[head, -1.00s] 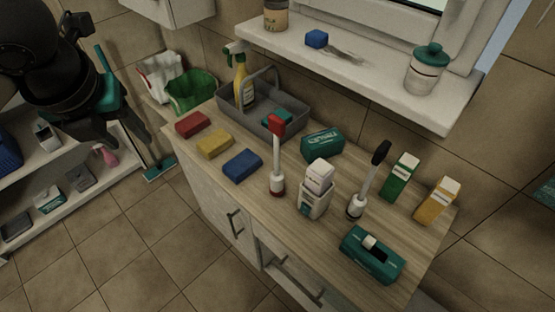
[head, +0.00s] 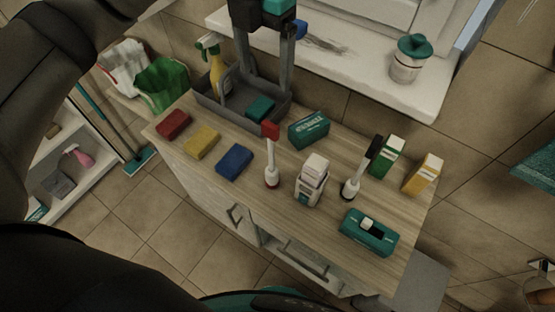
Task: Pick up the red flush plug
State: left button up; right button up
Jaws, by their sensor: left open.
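The red flush plug (head: 271,153) stands upright on the wooden counter, with a red block on top, a white stem and a white foot with a red ring. A similar plug with a black top (head: 360,168) stands to its right. My left gripper (head: 264,88) reaches in from the top of the head view with its two grey fingers pointing down and spread apart. It is open and empty, in front of the grey caddy in the picture and above and behind the red plug. It does not touch the plug. My right gripper is not in view.
Red, yellow and blue blocks (head: 202,143) lie left of the plug. Teal boxes (head: 309,130), green and yellow cartons and the grey caddy (head: 207,102) crowd the counter. The windowsill (head: 375,75) is behind.

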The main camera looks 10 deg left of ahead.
aim_at(270, 125)
pick_arm(q)
notch_tip(270, 125, down, 9)
jog(key=shift+s+f+p, duration=0.1)
jog(key=shift+p, duration=0.25)
jog(key=shift+s+d+f+p, duration=0.1)
jog(key=shift+f+p, duration=0.1)
jog(key=shift+f, duration=0.65)
jog(key=shift+d+f+p, duration=0.15)
jog(key=shift+f+p, duration=0.1)
jog(key=shift+f, duration=0.6)
jog(key=shift+s+d+f+p, duration=0.1)
jog(key=shift+f+p, duration=0.1)
jog(key=shift+f, duration=0.65)
grip_shut()
